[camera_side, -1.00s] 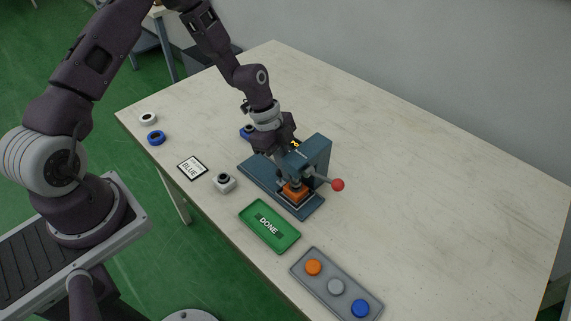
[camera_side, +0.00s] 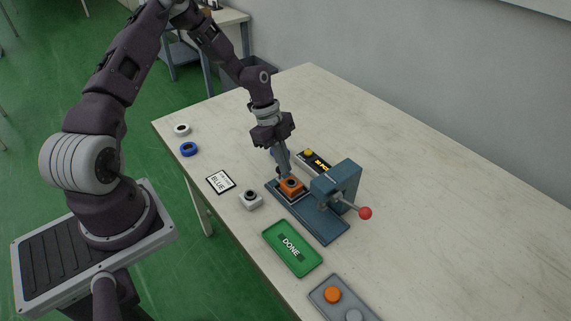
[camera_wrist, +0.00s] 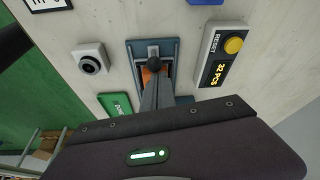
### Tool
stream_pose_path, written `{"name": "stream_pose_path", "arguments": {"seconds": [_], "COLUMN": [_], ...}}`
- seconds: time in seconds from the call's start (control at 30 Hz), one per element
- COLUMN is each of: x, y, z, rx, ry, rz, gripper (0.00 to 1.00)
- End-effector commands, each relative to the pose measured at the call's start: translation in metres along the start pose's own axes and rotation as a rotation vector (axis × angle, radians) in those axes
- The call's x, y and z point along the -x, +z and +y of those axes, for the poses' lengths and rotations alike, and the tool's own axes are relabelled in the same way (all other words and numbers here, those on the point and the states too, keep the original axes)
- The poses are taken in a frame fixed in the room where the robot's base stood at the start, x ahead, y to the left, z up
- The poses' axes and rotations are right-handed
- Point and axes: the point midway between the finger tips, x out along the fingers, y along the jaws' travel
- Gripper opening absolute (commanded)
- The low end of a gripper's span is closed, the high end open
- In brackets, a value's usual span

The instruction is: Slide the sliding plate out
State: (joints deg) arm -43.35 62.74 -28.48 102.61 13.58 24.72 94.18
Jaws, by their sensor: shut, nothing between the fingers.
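The press lever has a red ball (camera_side: 365,213). A green DONE tray (camera_side: 292,247), a white block with a black ring (camera_side: 250,200), a BLUE card (camera_side: 220,182), a counter with a yellow RESET button (camera_side: 308,153) and a button panel (camera_side: 342,296) surround the press. The table's right side is clear.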

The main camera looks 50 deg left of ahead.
Motion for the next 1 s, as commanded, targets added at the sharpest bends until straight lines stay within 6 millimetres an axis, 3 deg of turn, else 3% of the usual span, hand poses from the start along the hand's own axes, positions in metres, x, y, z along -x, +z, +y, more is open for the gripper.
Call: {"name": "stream_pose_path", "arguments": {"seconds": [0.17, 0.4, 0.53, 1.0], "x": [0.018, 0.070, 0.090, 0.102], "y": [0.005, 0.002, 0.001, -0.002], "z": [-0.002, -0.001, -0.001, 0.001], "rx": [0.005, 0.004, 0.003, 0.004], "ry": [-0.008, -0.007, -0.004, 0.001], "rz": [-0.008, -0.005, -0.003, -0.008], "gripper": [0.00, 0.00, 0.00, 0.00]}}
